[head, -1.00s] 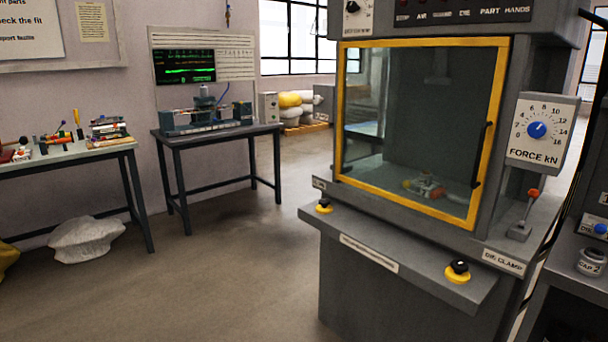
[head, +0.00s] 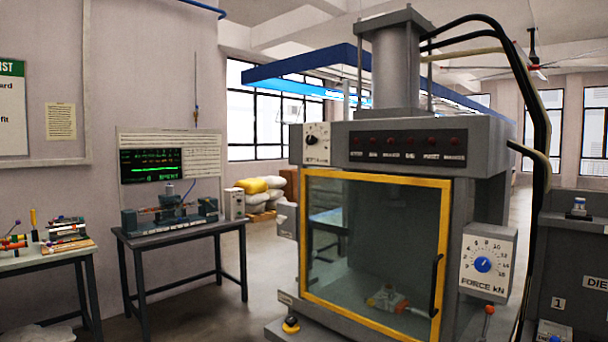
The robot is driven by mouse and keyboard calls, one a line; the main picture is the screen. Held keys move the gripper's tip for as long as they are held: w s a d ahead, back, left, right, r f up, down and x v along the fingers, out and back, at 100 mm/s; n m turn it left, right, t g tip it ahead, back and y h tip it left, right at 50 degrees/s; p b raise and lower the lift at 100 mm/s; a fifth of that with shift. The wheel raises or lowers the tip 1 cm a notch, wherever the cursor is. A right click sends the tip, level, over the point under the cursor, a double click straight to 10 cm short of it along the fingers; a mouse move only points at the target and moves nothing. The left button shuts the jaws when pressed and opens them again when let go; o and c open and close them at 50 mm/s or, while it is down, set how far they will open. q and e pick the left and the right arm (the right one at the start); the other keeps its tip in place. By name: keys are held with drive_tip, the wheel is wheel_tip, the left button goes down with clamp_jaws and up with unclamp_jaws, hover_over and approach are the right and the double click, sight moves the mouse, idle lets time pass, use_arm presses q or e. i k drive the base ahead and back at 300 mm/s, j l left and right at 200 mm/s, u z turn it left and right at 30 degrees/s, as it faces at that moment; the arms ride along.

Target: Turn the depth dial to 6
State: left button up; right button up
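The depth dial (head: 311,140) is a small dark knob on a white plate, at the upper left of the grey press (head: 480,140). Its plate reads "DEPTH mm". The numbers around it are too small to read, so I cannot tell its setting. A separate blue dial (head: 483,264) on a white box labelled "FORCE kN" is on the press's right side. Neither of my grippers shows in the head view.
The press has a yellow-framed glass door (head: 375,250), shut, with a dark handle. A black and yellow button (head: 291,325) is on its front ledge. A dark table (head: 180,234) with a test rig stands left. Open floor lies between table and press.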

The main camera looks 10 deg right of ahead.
sight(310, 139)
drive_tip(key=i+j+z, duration=0.1)
drive_tip(key=i, duration=0.35)
drive_tip(key=i+j, duration=0.1)
drive_tip(key=i, duration=0.4)
drive_tip(key=i+j+z, duration=0.15)
drive_tip(key=i, duration=0.3)
